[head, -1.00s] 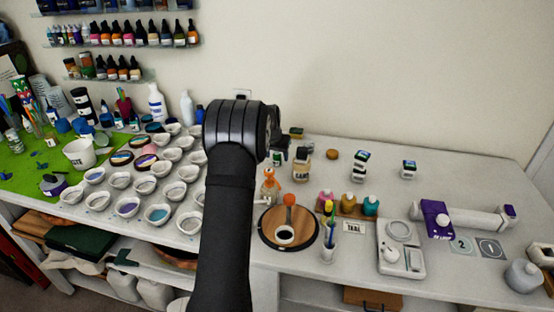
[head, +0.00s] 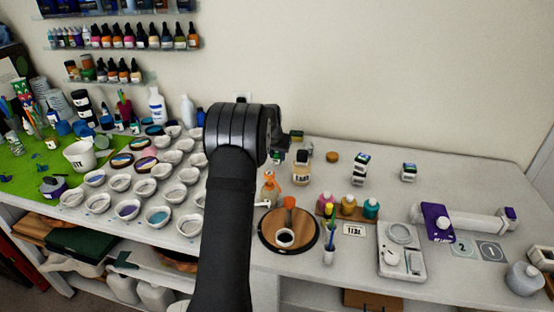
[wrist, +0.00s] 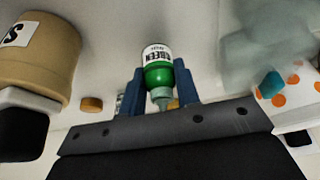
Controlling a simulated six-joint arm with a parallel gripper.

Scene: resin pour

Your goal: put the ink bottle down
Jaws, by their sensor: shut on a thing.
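The ink bottle (wrist: 157,66) is green with a white label reading GREEN and a pale tapered nozzle. In the wrist view it sits between the two blue fingers of my gripper (wrist: 158,88), which is shut on it. In the head view my dark arm and wrist hide most of the gripper. A small green patch (head: 277,158) just right of the wrist may be the bottle. I cannot tell whether its base touches the table.
A tan labelled jar (head: 302,168) stands close to the right of my gripper; it is large in the wrist view (wrist: 38,60). A white orange-dotted thing (wrist: 292,95) is on the other side. Small bottles and a cork disc (head: 333,156) stand farther right, with bare table between.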

